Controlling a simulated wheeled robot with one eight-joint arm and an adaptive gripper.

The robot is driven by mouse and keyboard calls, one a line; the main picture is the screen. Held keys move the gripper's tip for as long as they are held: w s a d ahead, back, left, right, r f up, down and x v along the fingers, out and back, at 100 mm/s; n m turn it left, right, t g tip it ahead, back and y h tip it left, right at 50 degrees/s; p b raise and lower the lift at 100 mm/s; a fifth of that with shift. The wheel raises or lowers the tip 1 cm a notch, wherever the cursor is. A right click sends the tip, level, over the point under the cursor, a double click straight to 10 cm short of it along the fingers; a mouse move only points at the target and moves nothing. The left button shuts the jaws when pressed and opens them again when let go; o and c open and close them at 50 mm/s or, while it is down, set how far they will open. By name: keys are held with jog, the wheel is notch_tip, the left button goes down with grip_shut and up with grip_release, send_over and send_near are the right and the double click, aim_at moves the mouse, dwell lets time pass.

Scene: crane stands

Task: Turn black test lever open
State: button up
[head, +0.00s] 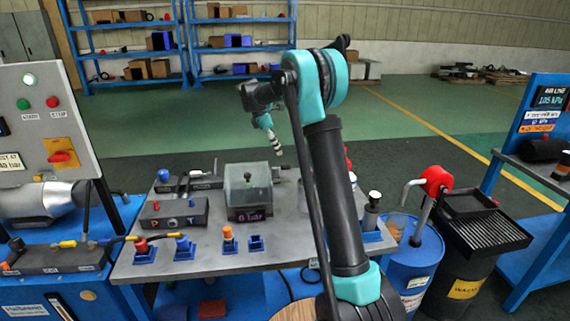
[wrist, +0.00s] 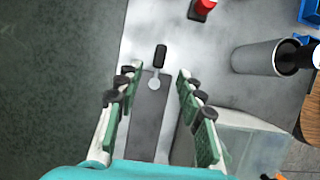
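The black test lever (wrist: 160,55) shows in the wrist view. It has a black grip on a short silver arm, with a round pivot on a narrow grey block (wrist: 148,122). My gripper (wrist: 155,72) is open, with one green-padded finger on each side of the lever and block. A gap shows on both sides and nothing is held. In the head view my gripper (head: 273,140) hangs above the far part of the bench, pointing down. My arm covers that area there, and I cannot make out the lever clearly.
A clear-topped box (head: 249,188) with a pressure display stands beside the block. A grey cylinder with a black top (wrist: 262,56) and a red knob (wrist: 203,6) stand nearby. The grey bench (head: 200,262) carries several other fittings in front. Green floor lies beyond it.

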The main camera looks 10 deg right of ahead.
aim_at(286, 165)
jog(key=x, duration=0.8)
jog(key=shift+d+f, duration=0.2)
jog(key=shift+f, duration=0.1)
jog(key=shift+c, duration=0.3)
grip_shut()
